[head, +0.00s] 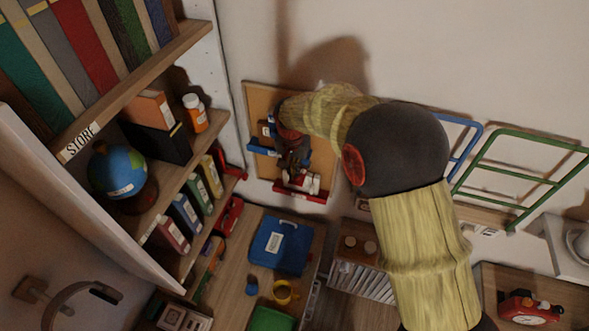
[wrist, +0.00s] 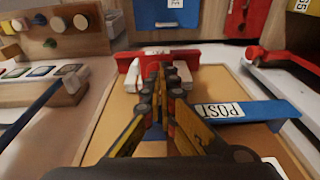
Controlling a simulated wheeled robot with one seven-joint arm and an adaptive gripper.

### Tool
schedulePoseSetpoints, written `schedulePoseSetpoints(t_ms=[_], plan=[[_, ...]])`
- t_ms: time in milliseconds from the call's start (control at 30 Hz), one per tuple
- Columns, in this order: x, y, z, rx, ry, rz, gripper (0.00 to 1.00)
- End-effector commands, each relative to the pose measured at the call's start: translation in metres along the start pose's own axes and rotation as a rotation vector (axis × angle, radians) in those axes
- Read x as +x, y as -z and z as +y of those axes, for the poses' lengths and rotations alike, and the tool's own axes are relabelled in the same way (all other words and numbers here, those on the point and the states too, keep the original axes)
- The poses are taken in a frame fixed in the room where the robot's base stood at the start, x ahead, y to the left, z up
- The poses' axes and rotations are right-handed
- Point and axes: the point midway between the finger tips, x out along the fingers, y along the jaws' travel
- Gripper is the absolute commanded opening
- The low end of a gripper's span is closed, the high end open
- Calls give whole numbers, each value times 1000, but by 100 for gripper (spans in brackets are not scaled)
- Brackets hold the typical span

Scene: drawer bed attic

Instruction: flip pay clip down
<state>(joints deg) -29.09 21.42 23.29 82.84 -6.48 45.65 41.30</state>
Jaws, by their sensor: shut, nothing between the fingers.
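A brown board (head: 256,95) hangs on the wall with coloured clips on it. A blue clip (head: 262,150) sticks out on its left side; in the wrist view a blue clip (wrist: 262,112) reads POST. A red clip (head: 316,197) sits at the board's lower edge, and it also shows in the wrist view (wrist: 128,62) with white pieces against it. I cannot read a PAY label on any clip. My gripper (wrist: 167,72) is shut and empty, its tips just in front of the red clip; I cannot tell whether they touch. My arm and fingers hide part of the board.
Shelves with books and a globe (head: 118,170) stand at the left. A desk with a blue box (head: 280,246) and a yellow cup (head: 286,293) lies below the board. Blue and green rails (head: 520,170) are on the wall at the right.

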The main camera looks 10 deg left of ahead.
Motion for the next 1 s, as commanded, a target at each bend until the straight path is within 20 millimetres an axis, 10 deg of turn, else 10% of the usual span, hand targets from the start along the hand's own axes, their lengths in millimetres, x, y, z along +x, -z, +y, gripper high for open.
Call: schedulePoseSetpoints(t_ms=[1000], plan=[[8, -8, 0, -2, 0, 127, 0]])
